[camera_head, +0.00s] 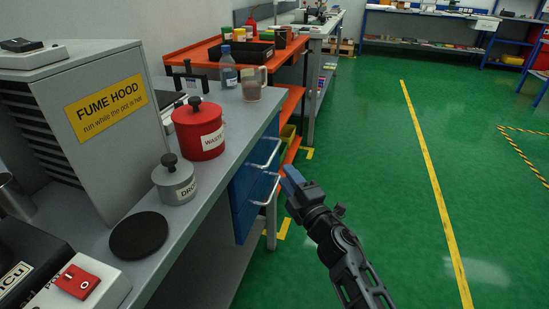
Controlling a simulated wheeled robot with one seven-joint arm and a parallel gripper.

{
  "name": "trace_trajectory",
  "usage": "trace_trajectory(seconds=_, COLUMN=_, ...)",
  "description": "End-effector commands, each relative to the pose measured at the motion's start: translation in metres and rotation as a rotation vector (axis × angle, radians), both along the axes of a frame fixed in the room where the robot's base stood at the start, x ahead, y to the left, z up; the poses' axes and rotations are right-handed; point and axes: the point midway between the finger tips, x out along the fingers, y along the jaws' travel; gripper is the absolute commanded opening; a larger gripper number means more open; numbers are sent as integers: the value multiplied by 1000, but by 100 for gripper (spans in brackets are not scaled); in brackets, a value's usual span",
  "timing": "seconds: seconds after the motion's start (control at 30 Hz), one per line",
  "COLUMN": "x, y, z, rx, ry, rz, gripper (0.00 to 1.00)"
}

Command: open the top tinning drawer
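The blue drawer unit (241,202) hangs under the grey bench top, its front facing right, with two silver bar handles one above the other. The upper handle (266,153) is on the top drawer, which looks closed. The lower handle (268,190) is below it. My gripper (289,181) has blue fingertips and appears just right of the handles in the picture, nearest the lower one. The gap between its fingers does not show clearly. I cannot tell whether it touches a handle.
On the bench stand a red WASTE pot (199,132), a grey lidded pot (175,182), a black disc (139,236) and a fume hood (106,135). An orange cart (196,50) stands beyond. The green floor (380,150) to the right is clear.

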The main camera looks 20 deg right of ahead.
Motion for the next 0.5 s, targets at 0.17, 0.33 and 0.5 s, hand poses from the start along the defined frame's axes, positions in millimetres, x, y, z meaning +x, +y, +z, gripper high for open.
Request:
trace_trajectory(seconds=0.17, x=16, y=1, z=2, rx=-11, ry=-4, rz=0, gripper=37)
trace_trajectory(seconds=0.33, x=41, y=5, z=5, rx=-10, ry=-4, rz=-1, gripper=37)
trace_trajectory(seconds=0.5, x=64, y=8, z=8, rx=-9, ry=-3, rz=0, gripper=37)
